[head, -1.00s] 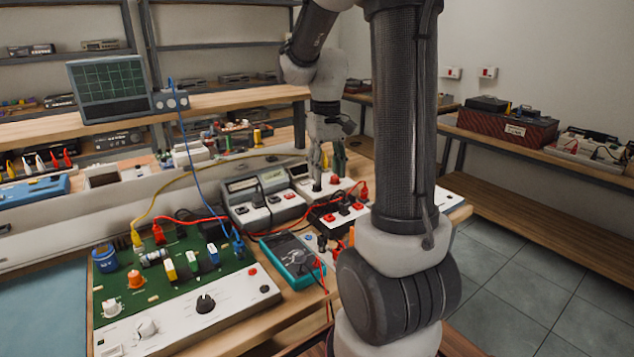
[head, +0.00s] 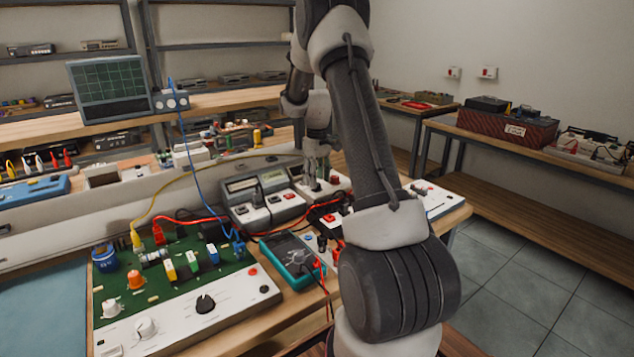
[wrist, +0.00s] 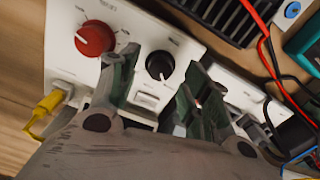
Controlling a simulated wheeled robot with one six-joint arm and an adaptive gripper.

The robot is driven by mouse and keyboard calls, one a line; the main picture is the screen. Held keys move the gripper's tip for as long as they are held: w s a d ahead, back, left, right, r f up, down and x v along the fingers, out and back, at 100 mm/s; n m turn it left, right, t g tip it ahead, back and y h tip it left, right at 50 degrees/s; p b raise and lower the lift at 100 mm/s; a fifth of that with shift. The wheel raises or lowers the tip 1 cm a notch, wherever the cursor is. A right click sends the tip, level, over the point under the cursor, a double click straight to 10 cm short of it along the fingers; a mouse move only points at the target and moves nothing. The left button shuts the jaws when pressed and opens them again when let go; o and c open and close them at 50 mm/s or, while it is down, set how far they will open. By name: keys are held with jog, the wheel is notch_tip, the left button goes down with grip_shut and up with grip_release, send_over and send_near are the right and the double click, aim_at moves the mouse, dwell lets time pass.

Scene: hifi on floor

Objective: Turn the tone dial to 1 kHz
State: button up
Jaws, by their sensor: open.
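A white box (head: 338,189) at the back of the bench carries a red knob (head: 334,180) and a black knob. In the wrist view the box shows its red dial (wrist: 95,39) with printed marks around it, and its black dial (wrist: 160,65) with a pale pointer line. The lettering is too small to read, so I cannot tell which one is the tone dial. My gripper (wrist: 163,72) is open, pointing down at the box. Its two green-grey fingers stand either side of the black dial, apparently apart from it. In the head view my gripper (head: 317,168) hides part of the box.
A yellow plug (wrist: 52,100) with its cable sits at the box's edge. A black finned block (wrist: 225,15) and red and black leads lie close by. Grey meters (head: 262,197), a teal multimeter (head: 291,256) and a green circuit board (head: 180,275) crowd the bench.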

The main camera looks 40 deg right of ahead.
jog(key=shift+f, duration=0.85)
jog(key=c, duration=1.1)
jog(key=shift+o, duration=0.2)
jog(key=shift+m, duration=0.3)
jog(key=m, duration=0.3)
jog(key=shift+m, duration=2.5)
